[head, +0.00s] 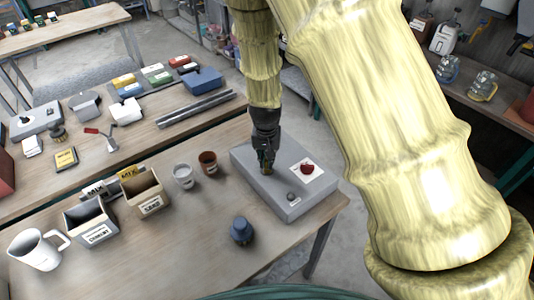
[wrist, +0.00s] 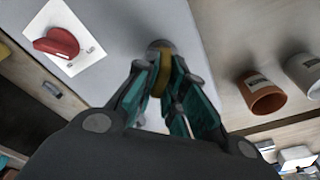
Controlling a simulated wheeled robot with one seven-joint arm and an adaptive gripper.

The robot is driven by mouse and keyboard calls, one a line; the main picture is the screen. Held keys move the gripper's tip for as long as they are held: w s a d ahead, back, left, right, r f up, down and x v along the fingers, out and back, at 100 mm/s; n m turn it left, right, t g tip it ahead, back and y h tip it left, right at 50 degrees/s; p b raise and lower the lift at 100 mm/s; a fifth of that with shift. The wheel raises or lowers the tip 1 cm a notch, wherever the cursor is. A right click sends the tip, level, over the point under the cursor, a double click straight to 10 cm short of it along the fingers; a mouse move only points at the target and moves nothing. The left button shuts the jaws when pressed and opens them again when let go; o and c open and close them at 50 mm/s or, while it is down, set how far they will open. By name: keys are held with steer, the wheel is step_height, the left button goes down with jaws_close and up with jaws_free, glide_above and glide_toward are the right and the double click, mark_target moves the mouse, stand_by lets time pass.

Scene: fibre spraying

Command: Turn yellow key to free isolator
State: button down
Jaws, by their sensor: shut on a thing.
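The yellow key (wrist: 161,75) sits in a round metal lock (wrist: 158,47) on the grey panel box (head: 266,199). My gripper (wrist: 165,85) is shut on the key, with its teal fingers on either side of it. In the head view my gripper (head: 266,165) reaches down to the left part of the box top and mostly hides the key. The red isolator knob (head: 307,168) stands on a white plate to the right of the key. It also shows at the upper left of the wrist view (wrist: 57,43), with its handle lying across the plate.
A round grey button (head: 292,197) sits on the box near its front. A brown cup (head: 208,162) and a white cup (head: 183,176) stand left of the box. A blue knobbed object (head: 241,231) stands in front. Two labelled bins (head: 145,203) and a white jug (head: 36,249) are further left.

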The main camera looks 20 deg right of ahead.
mark_target(266, 160)
steer(key=shift+m, duration=0.7)
steer(key=c, duration=1.4)
jaws_free()
steer(key=shift+s+a+r, duration=0.1)
steer(key=shift+s+r, duration=0.05)
steer(key=shift+r, duration=1.1)
steer(key=shift+s+a+r, duration=0.1)
steer(key=shift+r, duration=1.15)
steer(key=shift+s+a+r, duration=0.1)
steer(key=shift+s+r, duration=0.05)
steer(key=shift+r, duration=1.1)
